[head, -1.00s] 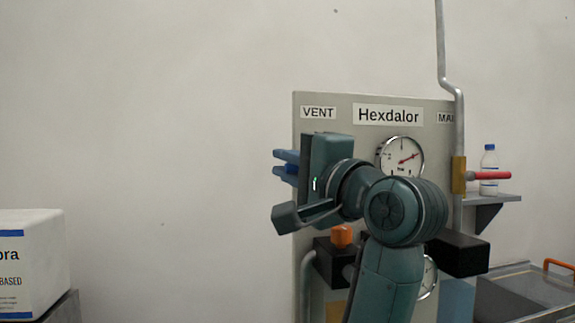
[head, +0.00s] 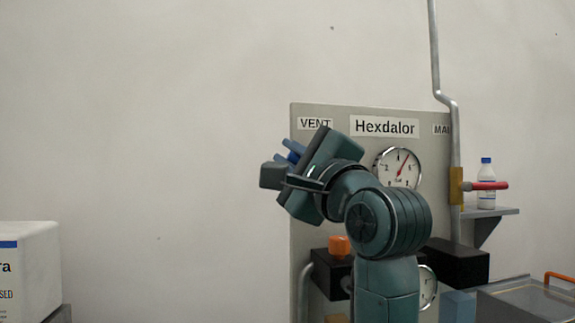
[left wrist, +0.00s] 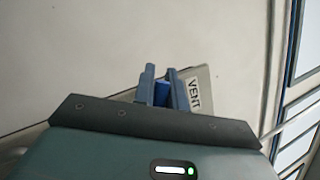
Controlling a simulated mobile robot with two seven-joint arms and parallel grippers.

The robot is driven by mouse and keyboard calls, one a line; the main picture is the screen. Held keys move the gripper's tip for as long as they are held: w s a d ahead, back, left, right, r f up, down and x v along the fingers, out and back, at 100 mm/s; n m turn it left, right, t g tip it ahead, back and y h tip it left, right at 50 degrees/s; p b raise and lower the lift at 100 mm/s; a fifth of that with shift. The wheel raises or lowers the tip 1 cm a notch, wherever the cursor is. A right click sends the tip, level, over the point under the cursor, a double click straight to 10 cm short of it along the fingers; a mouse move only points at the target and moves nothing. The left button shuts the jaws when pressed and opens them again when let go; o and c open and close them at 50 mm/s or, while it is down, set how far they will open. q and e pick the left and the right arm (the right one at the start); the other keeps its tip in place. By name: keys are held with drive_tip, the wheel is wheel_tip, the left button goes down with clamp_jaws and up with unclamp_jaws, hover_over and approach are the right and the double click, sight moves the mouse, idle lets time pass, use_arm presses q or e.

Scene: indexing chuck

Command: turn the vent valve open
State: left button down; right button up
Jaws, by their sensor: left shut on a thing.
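The vent valve's blue handle (left wrist: 161,94) shows between my left gripper's two fingers in the left wrist view. My left gripper (head: 291,152) is shut on it, in front of the panel's upper left edge, just below the VENT label (head: 314,123). The gripper is tilted in the head view, and its body hides most of the handle and the valve body. The VENT label (left wrist: 194,95) is also close beside the fingers in the left wrist view. My right gripper is not in view.
The grey Hexdalor panel (head: 345,232) carries a round gauge (head: 398,168), an orange knob (head: 339,246) and a dark block (head: 456,262). A red lever (head: 488,185) and bottle (head: 486,170) stand at right. A white box (head: 30,265) is far left. Wall space left of the panel is free.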

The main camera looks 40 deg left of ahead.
use_arm(q)
drive_tip(key=shift+w+d+r+m+t, duration=0.1)
drive_tip(key=shift+r+m+t, duration=0.05)
drive_tip(key=shift+m+t, duration=0.25)
drive_tip(key=shift+w+r+m+t, duration=0.1)
drive_tip(key=shift+m+t, duration=0.2)
drive_tip(key=shift+m, duration=0.2)
drive_tip(key=c, duration=1.4)
unclamp_jaws()
drive_tip(key=shift+c, duration=0.2)
drive_tip(key=b+v, duration=0.4)
drive_tip(key=v, duration=0.9)
drive_tip(key=shift+d+r, duration=0.15)
